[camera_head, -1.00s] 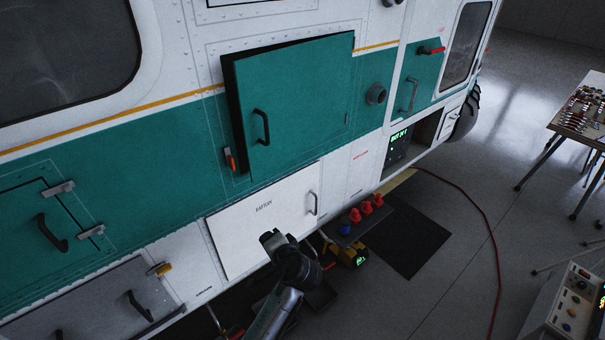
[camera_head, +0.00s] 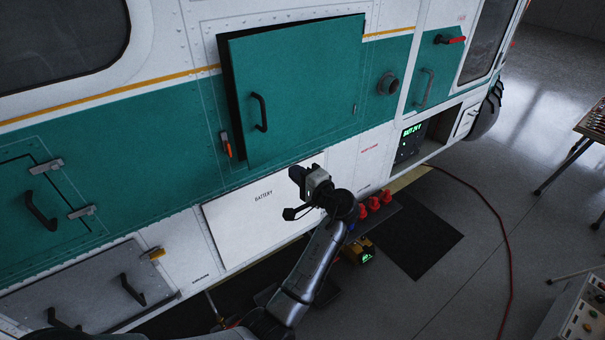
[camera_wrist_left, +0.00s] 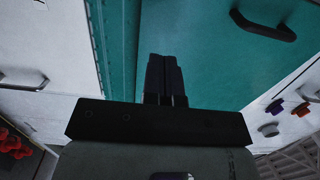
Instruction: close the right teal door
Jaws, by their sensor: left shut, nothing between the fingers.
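The right teal door (camera_head: 300,100) is a large panel with a black handle (camera_head: 260,112) near its left edge. It stands slightly ajar, with a dark gap along its left edge and top. My left gripper (camera_head: 297,174) is near the door's lower edge, in front of the white battery panel (camera_head: 250,215). Its fingers are shut and empty. In the left wrist view the shut fingers (camera_wrist_left: 165,72) point at the teal door surface (camera_wrist_left: 210,50), with a black handle at upper right. Contact cannot be told. My right gripper is not in view.
A left teal door (camera_head: 35,205) and a grey panel (camera_head: 90,290) lie at left. A round port (camera_head: 387,84) sits right of the door. Red caps (camera_head: 375,202), a yellow device (camera_head: 358,250) and a dark mat (camera_head: 415,235) are below.

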